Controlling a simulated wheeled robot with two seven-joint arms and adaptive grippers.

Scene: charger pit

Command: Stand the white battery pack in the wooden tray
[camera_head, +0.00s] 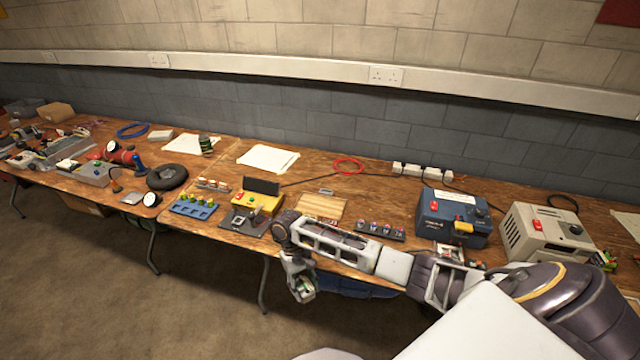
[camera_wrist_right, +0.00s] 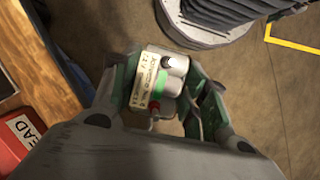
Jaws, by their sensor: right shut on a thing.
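My right gripper (camera_head: 303,289) hangs in front of the table's front edge, over the floor. It is shut on the white battery pack (camera_wrist_right: 174,82), which shows best in the right wrist view. The pack has pale cells, a green band, a printed cream label and a small red part; the fingers of my right gripper (camera_wrist_right: 160,98) sit on both sides of it. In the head view the pack is small and partly hidden by the fingers. The pale wooden tray (camera_head: 320,207) lies on the table, behind my right forearm and apart from the pack. My left gripper is out of view.
Right of the tray are a dark strip with several round pieces (camera_head: 380,231), a blue box (camera_head: 452,217) and a beige box (camera_head: 545,233). Left of it are a yellow device (camera_head: 258,203) and a blue rack (camera_head: 195,206). A red box (camera_wrist_right: 22,145) shows in the wrist view.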

